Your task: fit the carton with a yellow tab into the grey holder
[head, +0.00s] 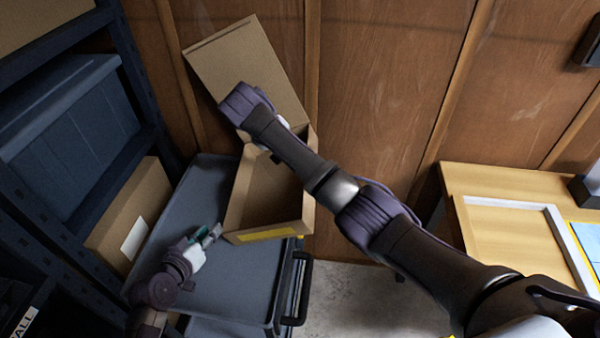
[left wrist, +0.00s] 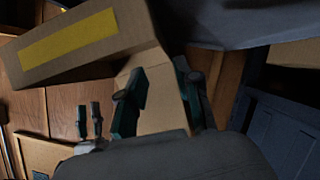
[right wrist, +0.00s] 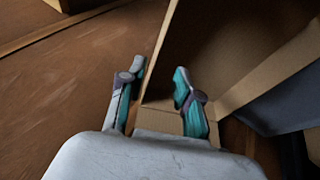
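The carton (head: 270,203) stands open on a grey cart, its large flap (head: 240,58) raised against the wall. Its yellow tab (head: 266,235) runs along the front lower edge and also shows in the left wrist view (left wrist: 68,47). My left gripper (head: 213,234) is beside the carton's left front corner; its fingers (left wrist: 160,98) are apart with cardboard showing between them. My right forearm crosses in front of the carton and hides part of it. My right gripper (right wrist: 158,95) is open, with the carton's edge showing between its fingers. I cannot make out the grey holder with certainty.
The cart's tray (head: 200,195) has a dark handle (head: 296,290). A shelf with a blue bin (head: 70,135) and a cardboard box (head: 130,215) stands close at left. A wooden table (head: 480,180) at right bears a pale frame (head: 507,203) and a dark grey object (head: 587,190).

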